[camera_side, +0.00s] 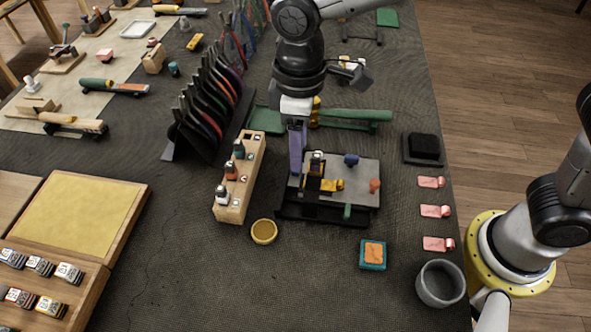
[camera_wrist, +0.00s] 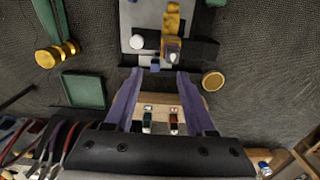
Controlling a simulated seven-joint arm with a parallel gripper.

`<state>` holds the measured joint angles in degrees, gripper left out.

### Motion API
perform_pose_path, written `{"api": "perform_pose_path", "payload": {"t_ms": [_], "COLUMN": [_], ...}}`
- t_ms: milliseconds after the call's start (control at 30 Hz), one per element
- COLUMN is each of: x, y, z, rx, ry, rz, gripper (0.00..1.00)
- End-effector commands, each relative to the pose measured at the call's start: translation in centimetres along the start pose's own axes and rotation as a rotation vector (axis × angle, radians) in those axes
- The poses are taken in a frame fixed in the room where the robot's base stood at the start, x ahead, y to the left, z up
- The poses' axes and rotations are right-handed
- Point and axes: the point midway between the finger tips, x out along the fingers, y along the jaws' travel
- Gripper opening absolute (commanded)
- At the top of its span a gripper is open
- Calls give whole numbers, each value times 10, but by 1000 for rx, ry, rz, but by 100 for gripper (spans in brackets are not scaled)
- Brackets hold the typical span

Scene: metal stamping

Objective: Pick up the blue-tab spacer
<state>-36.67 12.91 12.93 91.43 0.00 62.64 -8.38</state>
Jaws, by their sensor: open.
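The grey stamping fixture plate (camera_side: 355,172) lies on the dark mat, with a yellow clamp (camera_side: 325,184), a blue knob-like part (camera_side: 351,159), an orange one (camera_side: 375,186) and a green one (camera_side: 347,212). I cannot tell surely which part is the blue-tab spacer. In the wrist view a small blue piece (camera_wrist: 155,66) shows at the plate's near edge, between my fingertips in the picture. My gripper (camera_side: 297,150) has purple fingers pointing down at the plate's left side. In the wrist view my gripper (camera_wrist: 160,73) is open with nothing held; contact cannot be judged.
A yellow dish (camera_side: 264,231), a teal tray (camera_side: 373,254) and a grey cup (camera_side: 440,283) lie in front. The front mat is mostly clear.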

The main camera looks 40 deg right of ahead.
Motion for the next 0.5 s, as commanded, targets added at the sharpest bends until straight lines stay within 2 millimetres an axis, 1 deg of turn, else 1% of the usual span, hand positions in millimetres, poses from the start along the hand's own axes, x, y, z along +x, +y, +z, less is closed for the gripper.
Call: {"api": "perform_pose_path", "payload": {"t_ms": [200, 300, 400, 500], "x": [30, 42, 48, 50], "y": [8, 7, 7, 7], "z": [-6, -6, -7, -7], "rx": [2, 0, 0, 0], "ry": [-5, -5, -2, -1], "rz": [-1, -1, 0, 0], "gripper": [55, 55, 55, 55]}}
